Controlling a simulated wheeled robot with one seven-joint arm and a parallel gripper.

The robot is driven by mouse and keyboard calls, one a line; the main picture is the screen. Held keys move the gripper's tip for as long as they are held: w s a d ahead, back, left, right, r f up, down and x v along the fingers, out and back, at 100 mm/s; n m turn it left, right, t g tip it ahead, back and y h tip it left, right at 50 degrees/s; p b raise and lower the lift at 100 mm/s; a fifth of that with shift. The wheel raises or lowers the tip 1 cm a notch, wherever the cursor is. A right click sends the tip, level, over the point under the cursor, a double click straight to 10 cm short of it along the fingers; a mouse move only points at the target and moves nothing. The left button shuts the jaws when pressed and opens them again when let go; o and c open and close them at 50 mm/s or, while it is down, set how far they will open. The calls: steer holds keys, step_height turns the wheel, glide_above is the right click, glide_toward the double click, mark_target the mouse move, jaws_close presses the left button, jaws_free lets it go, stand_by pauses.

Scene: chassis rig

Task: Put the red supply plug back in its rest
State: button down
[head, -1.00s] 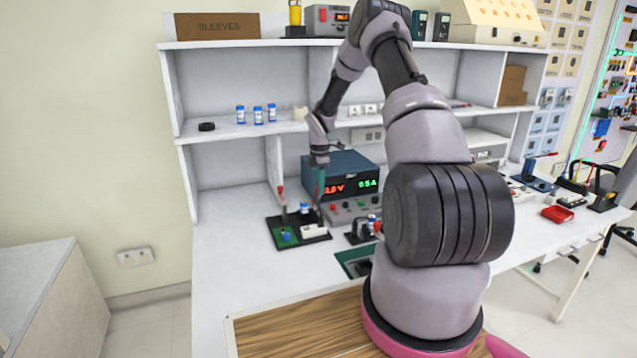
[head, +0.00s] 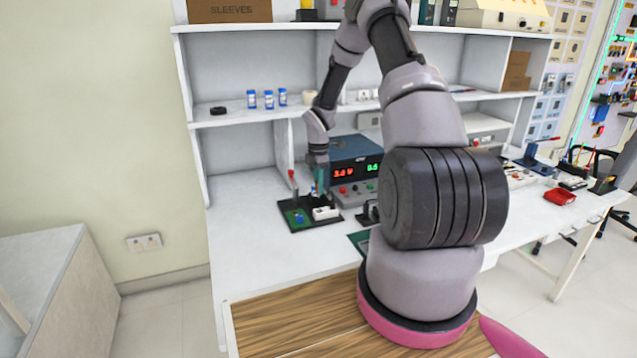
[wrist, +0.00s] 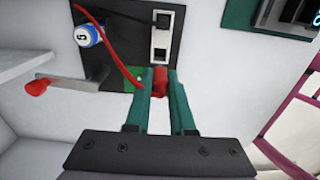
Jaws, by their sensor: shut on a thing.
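My gripper (wrist: 160,88) has its green fingers shut on a red plug (wrist: 159,80) in the wrist view. A red cable (wrist: 116,62) curves away from the plug to the upper left. In the head view my gripper (head: 319,186) points down above the dark board (head: 297,225) in front of the power supply (head: 358,160). The plug is mostly hidden between the fingers. A white block with dark openings (wrist: 160,38) is on the board, just beyond the plug. I cannot tell which part is the plug's rest.
A grey post with a red top (wrist: 38,87) stands at the board's left; it also shows in the head view (head: 293,180). A blue-and-white cylinder (wrist: 89,36) is near the cable. Shelves (head: 240,114) rise behind. The bench front left (head: 240,260) is clear.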

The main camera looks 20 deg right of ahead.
steer(key=shift+f, duration=2.15)
steer(key=shift+f, duration=1.65)
steer(key=c, duration=0.7)
jaws_free()
step_height(320, 180, up, 11)
steer(key=shift+f, duration=0.15)
